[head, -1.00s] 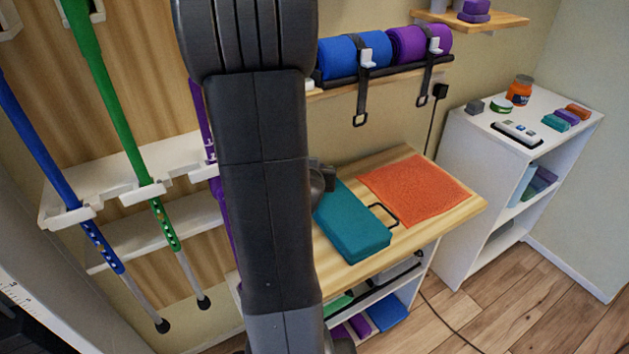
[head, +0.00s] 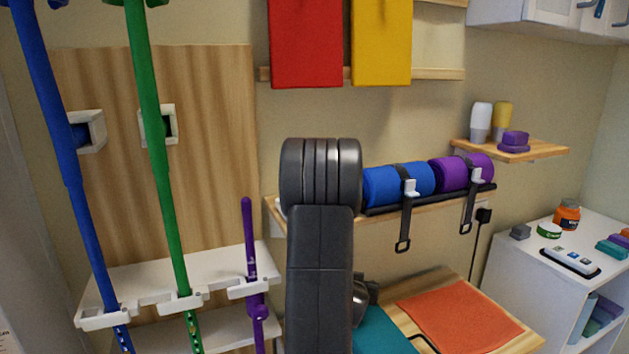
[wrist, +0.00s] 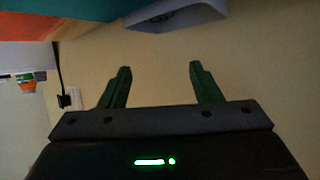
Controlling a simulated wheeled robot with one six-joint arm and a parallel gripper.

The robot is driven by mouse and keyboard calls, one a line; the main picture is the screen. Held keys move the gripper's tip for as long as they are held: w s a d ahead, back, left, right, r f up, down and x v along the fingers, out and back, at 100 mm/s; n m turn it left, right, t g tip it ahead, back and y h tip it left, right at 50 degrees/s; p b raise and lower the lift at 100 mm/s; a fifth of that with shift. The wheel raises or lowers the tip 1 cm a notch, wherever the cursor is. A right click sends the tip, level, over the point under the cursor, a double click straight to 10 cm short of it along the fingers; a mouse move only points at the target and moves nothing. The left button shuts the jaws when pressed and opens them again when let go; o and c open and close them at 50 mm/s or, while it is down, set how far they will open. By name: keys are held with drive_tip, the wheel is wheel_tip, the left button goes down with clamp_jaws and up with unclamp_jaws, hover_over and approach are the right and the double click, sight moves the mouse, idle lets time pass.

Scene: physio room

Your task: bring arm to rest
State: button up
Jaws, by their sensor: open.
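My gripper (wrist: 160,85) shows in the wrist view with its two green fingers spread apart and nothing between them. Behind the fingers is a plain beige wall. In the head view my dark arm stands upright in the middle of the picture, and the gripper itself is hidden there.
A blue crutch (head: 72,190) and a green crutch (head: 160,170) stand in a white rack at left, with a purple stick (head: 250,270) beside my arm. Blue (head: 385,187) and purple rolls (head: 455,174) lie strapped on a shelf. A white cabinet (head: 515,275) stands at right.

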drive_tip(key=shift+x, duration=0.75)
drive_tip(key=shift+w+r+p, duration=0.25)
drive_tip(key=shift+r+p, duration=0.55)
drive_tip(key=shift+r, duration=0.15)
drive_tip(key=shift+s+r+p, duration=0.1)
drive_tip(key=shift+r+p, duration=0.3)
drive_tip(key=shift+r, duration=0.2)
drive_tip(key=shift+f, duration=0.1)
